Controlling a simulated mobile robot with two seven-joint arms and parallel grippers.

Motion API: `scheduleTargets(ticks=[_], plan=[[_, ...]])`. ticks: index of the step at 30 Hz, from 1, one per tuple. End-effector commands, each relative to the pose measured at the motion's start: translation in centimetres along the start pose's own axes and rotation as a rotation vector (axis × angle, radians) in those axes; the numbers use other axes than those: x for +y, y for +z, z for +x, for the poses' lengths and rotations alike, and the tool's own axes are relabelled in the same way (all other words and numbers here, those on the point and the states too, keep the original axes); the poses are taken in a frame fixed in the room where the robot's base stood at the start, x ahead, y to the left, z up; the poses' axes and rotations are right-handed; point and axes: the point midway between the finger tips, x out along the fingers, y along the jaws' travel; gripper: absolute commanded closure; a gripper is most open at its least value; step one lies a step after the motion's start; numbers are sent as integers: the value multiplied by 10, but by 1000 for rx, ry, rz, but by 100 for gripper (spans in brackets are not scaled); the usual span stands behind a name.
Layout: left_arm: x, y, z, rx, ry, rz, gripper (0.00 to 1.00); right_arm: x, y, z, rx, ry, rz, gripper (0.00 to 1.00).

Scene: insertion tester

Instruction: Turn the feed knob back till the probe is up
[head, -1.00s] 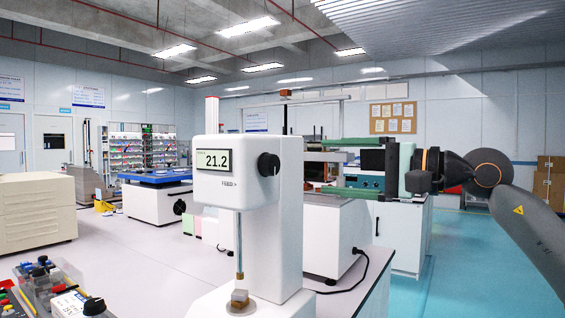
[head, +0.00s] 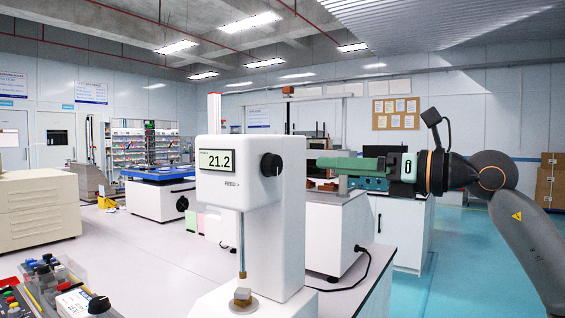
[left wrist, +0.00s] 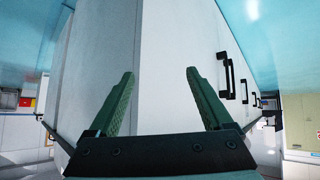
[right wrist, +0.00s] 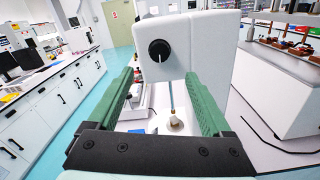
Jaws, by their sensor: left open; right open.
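The white insertion tester (head: 220,184) stands on the bench in the head view, its display (head: 217,159) reading 21.2. My right gripper (head: 324,163) is open and empty, right of the knob, fingers pointing towards the tester. My left gripper (left wrist: 160,73) is open and empty before a white cabinet, seen only in the left wrist view.
Another white machine with a blue top (head: 158,200) stands behind. A black cable (head: 362,282) runs on the bench to the right of the tester.

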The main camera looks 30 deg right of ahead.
Motion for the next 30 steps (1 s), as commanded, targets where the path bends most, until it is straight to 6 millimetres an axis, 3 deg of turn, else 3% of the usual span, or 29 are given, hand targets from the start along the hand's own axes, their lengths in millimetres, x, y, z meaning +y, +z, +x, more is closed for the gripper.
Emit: scheduleTargets(ticks=[5,15,21,30], plan=[[3,-13,-12,-1,2,-3,16,2,6,18,1,3,0,17],[-1,-38,-32,18,-17,-8,16,4,7,77,-1,7,0,17],[-13,-31,-41,7,-46,-14,16,2,4,107,-2,4,0,17],[-13,-24,-46,-2,-51,-20,16,0,1,122,-1,0,-4,17]])
